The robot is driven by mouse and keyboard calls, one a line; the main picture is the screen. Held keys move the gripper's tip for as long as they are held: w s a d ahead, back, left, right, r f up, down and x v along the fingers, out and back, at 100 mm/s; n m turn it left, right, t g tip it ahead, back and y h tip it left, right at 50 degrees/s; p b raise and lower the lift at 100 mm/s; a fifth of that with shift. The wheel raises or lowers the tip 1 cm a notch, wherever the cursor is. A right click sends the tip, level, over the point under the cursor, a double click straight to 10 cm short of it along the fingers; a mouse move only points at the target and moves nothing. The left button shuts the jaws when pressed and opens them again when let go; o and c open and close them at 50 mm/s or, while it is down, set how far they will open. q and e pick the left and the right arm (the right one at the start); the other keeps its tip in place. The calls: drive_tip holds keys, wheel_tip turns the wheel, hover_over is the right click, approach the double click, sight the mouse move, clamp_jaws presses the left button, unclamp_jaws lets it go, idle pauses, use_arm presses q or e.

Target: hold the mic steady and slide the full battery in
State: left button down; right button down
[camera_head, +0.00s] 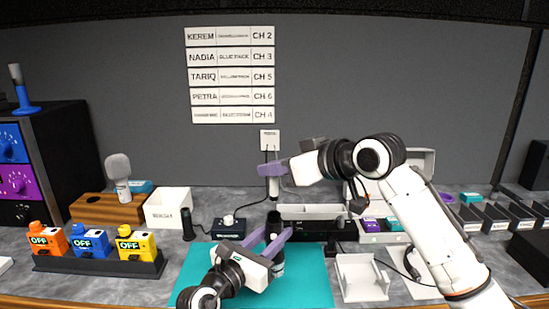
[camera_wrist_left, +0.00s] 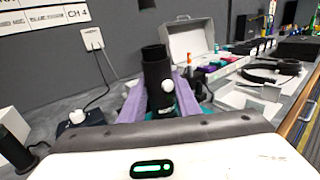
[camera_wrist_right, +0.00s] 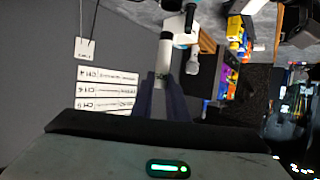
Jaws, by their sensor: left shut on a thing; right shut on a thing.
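The black mic body (camera_head: 273,221) stands roughly upright over the teal mat (camera_head: 305,287). My left gripper (camera_head: 275,243) is shut around it; in the left wrist view the mic's dark tube (camera_wrist_left: 157,72) rises between the purple fingers (camera_wrist_left: 165,98). My right gripper (camera_head: 271,169) is shut on a slim cylinder, which I take to be the battery (camera_head: 274,187). It hangs upright above the mic's top, with a gap between them. In the right wrist view the battery looks pale (camera_wrist_right: 166,50) between the dark fingers (camera_wrist_right: 164,85). Its charge marking cannot be read.
A white box (camera_head: 168,209), a small charger with a knob (camera_head: 228,228) and OFF-marked coloured packs (camera_head: 138,246) are at left. A grey tray (camera_head: 312,212), an open case (camera_head: 418,160) and a white holder (camera_head: 361,280) are at right.

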sight(277, 196)
use_arm(q)
drive_tip(key=shift+f, duration=0.1)
use_arm(e)
drive_tip(key=shift+f, duration=1.3)
drive_tip(key=shift+f, duration=2.1)
drive_tip(key=c, duration=1.7)
unclamp_jaws()
drive_tip(key=shift+o, duration=0.2)
drive_tip(key=shift+r, duration=0.1)
drive_tip(key=v, duration=1.2)
use_arm(q)
drive_tip(key=c, duration=1.3)
unclamp_jaws()
drive_tip(key=shift+o, duration=0.2)
